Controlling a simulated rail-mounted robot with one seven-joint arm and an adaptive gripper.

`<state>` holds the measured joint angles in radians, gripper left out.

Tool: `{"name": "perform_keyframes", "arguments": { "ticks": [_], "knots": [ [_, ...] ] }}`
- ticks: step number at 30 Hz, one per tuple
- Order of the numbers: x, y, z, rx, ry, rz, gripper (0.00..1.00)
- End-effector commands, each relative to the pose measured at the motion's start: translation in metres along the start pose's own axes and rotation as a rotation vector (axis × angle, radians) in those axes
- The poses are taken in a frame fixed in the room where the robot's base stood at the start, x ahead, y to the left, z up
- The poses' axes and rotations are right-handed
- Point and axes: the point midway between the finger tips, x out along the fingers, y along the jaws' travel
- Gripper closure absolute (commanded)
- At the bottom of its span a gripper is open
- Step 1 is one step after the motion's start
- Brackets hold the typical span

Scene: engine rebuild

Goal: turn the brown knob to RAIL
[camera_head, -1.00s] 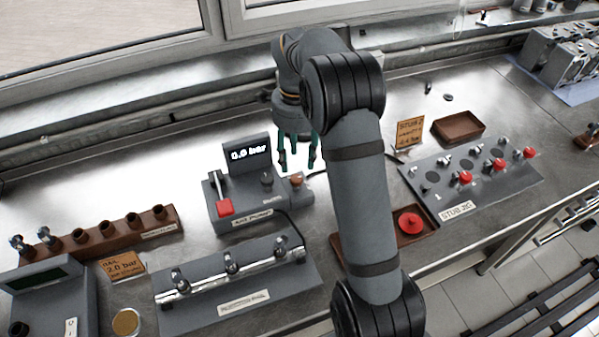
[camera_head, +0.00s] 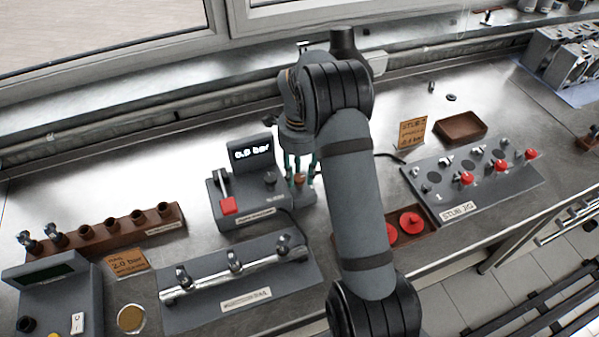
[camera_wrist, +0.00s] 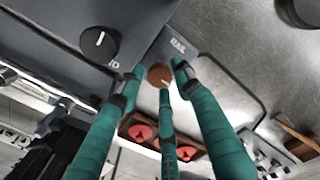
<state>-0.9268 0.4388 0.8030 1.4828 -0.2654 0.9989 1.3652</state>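The brown knob (camera_wrist: 160,76) sits on the grey side plate of the pressure unit, with a pale pointer mark on its face. The word RAIL (camera_wrist: 178,45) is printed on the plate above it in the wrist view. In the head view the knob (camera_head: 299,179) shows between the fingers of my gripper (camera_head: 300,180). My gripper's teal fingers (camera_wrist: 160,85) are spread around the knob in the wrist view, with gaps visible beside it. I cannot tell whether any finger touches it.
A black knob (camera_wrist: 99,42) with a white mark is close to the brown one on the pressure unit (camera_head: 245,215). The unit's display (camera_head: 252,153) stands behind. A rail fixture (camera_head: 235,290) is in front, and a tray of red caps (camera_head: 428,236) is to the right.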

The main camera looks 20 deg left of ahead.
Motion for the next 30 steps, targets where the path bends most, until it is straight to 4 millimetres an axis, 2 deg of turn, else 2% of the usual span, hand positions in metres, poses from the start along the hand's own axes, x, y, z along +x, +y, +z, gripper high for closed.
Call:
{"name": "perform_keyframes", "arguments": {
  "ticks": [16,23,30],
  "knots": [
    [-0.0004,-0.0002,-0.0004,0.0,0.0,-0.001,1.0],
    [0.0001,-0.0004,-0.0006,-0.017,0.001,-0.001,1.0],
    [0.0019,-0.0003,-0.001,-0.118,0.001,0.0,1.0]
  ]
}}
